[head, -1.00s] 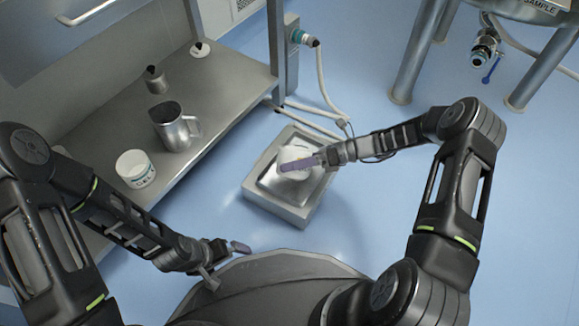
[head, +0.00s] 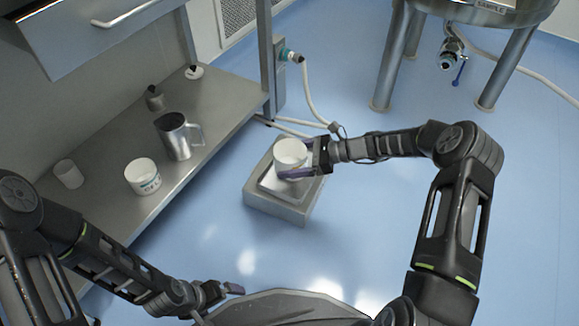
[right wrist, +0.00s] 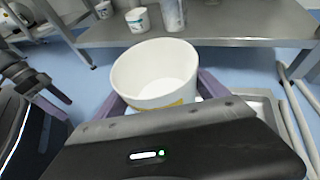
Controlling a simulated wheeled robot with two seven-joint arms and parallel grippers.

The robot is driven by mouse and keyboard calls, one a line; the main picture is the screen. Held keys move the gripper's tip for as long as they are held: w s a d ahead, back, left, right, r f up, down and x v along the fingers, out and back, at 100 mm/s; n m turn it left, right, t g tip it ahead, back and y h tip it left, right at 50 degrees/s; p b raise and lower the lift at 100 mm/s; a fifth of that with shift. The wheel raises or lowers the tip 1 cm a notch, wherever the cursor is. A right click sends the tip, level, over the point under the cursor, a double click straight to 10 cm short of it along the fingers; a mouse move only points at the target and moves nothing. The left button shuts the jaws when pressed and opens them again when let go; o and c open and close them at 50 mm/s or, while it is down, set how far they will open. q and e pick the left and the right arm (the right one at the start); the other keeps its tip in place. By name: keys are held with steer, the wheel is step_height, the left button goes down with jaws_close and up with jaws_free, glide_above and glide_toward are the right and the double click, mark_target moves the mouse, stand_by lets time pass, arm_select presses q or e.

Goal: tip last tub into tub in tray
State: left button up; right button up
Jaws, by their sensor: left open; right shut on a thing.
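Another white tub (head: 142,176) with a printed label stands on the steel shelf. My left gripper (head: 222,291) is open and empty at the bottom, away from the tubs.
A hose (head: 308,95) runs behind the tray. A vessel on steel legs (head: 390,65) stands at the back right.

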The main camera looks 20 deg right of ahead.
stand_by(0.3)
step_height(320, 180, up, 3)
steer(key=p, duration=0.2)
steer(key=shift+p, duration=0.35)
stand_by(0.3)
